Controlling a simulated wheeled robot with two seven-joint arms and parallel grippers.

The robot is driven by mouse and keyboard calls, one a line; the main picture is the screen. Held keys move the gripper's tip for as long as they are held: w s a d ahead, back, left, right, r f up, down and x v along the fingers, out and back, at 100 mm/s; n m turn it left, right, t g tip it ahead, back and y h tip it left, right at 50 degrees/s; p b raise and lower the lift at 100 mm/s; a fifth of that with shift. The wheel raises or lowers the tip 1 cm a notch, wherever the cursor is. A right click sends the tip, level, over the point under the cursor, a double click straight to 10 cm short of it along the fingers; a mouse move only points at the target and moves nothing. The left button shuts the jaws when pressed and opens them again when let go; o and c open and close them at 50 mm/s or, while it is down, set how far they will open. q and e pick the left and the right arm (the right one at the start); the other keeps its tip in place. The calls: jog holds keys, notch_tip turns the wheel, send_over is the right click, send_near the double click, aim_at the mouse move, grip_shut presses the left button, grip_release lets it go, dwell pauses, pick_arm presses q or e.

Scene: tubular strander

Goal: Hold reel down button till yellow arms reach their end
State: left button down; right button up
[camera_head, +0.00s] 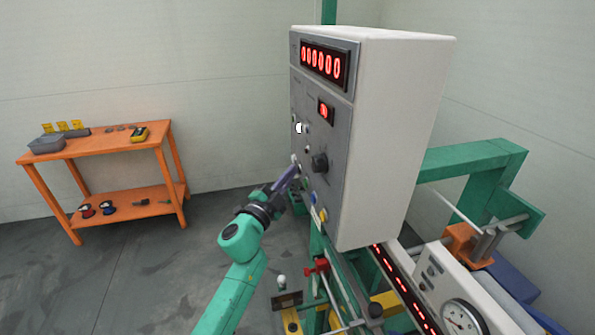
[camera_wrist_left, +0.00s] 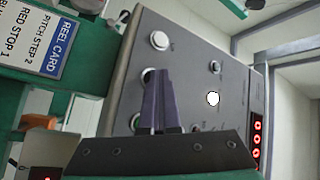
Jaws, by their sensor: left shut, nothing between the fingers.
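The grey control panel (camera_head: 322,130) stands in the centre of the head view, with several buttons and a black knob (camera_head: 319,162). My left gripper (camera_head: 295,166) is shut and empty, its purple fingertips at the panel's lower left edge. In the left wrist view the gripper (camera_wrist_left: 161,78) points at a round button (camera_wrist_left: 147,75), partly hidden behind the fingers. Whether the tips touch it I cannot tell. The button labels are too small to read, so I cannot tell which is reel down. Yellow parts (camera_head: 290,320) show low in the machine; the yellow arms are not clearly identifiable.
A placard (camera_wrist_left: 45,40) is beside the panel. An orange table (camera_head: 100,147) with tools stands at the left, with open floor between. The green machine frame (camera_head: 470,160) is at the right.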

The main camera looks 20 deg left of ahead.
dwell(0.8)
pick_arm(q)
jog(key=shift+s+a, duration=0.45)
jog(key=shift+a, duration=0.15)
jog(key=shift+s+a+p, duration=0.3)
jog(key=shift+s+a, duration=0.45)
jog(key=shift+a, duration=0.25)
jog(key=shift+s+a+p, duration=0.25)
jog(key=shift+s+a, duration=0.5)
jog(key=shift+a, duration=0.25)
